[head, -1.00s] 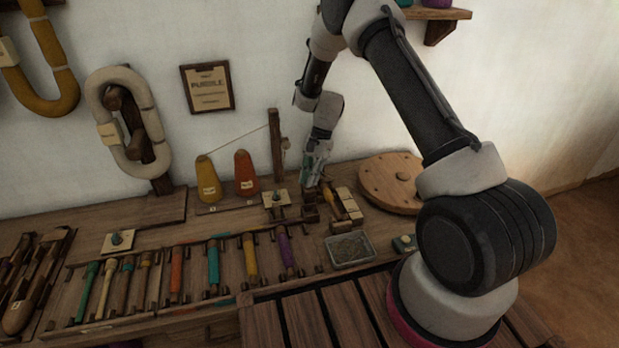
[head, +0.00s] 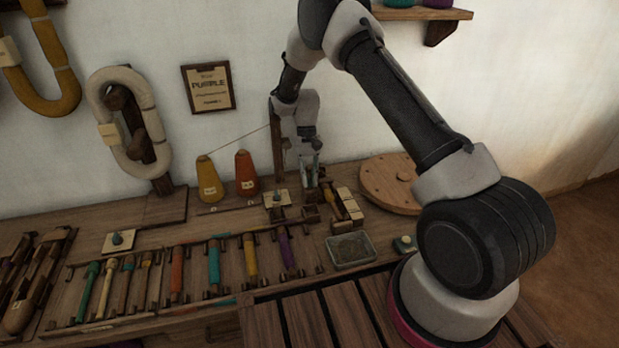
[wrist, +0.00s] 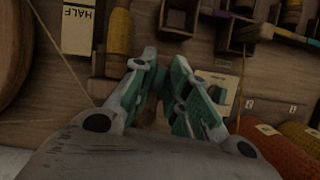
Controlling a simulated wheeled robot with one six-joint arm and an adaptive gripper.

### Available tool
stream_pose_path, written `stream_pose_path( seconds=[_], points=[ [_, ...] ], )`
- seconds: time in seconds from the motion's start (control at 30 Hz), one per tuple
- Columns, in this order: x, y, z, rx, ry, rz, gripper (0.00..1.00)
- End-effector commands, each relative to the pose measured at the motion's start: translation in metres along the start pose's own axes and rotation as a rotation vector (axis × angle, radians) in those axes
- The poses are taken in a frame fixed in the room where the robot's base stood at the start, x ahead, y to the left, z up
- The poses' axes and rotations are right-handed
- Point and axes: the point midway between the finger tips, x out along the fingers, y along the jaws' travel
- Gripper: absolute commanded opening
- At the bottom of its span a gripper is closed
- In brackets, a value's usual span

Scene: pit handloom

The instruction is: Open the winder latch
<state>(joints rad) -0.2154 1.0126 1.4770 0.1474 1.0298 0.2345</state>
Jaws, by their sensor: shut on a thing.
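My gripper (head: 310,184) points down over the wooden winder (head: 311,213) at the back of the bench, right of the orange cone. In the wrist view, the green-padded fingers of my gripper (wrist: 163,62) are drawn close together on a small dark part, which I take to be the winder latch. The fingers hide most of it, so its angle cannot be told. A yellow bobbin (head: 332,198) lies just right of the winder.
A wooden post (head: 276,150) with a thread stands close left of my gripper. The yellow cone (head: 208,180) and orange cone (head: 246,173) stand farther left. A round wooden disc (head: 378,181) is at right, a grey tray (head: 351,250) in front.

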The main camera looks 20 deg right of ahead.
Motion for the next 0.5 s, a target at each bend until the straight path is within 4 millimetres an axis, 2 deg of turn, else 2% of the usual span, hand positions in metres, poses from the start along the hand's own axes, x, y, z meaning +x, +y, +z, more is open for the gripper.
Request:
stream_pose_path(
  seconds=[0.5],
  points=[
    [0.0003, -0.0005, 0.0, -0.125, 0.0, 0.052, 0.0]
  ],
)
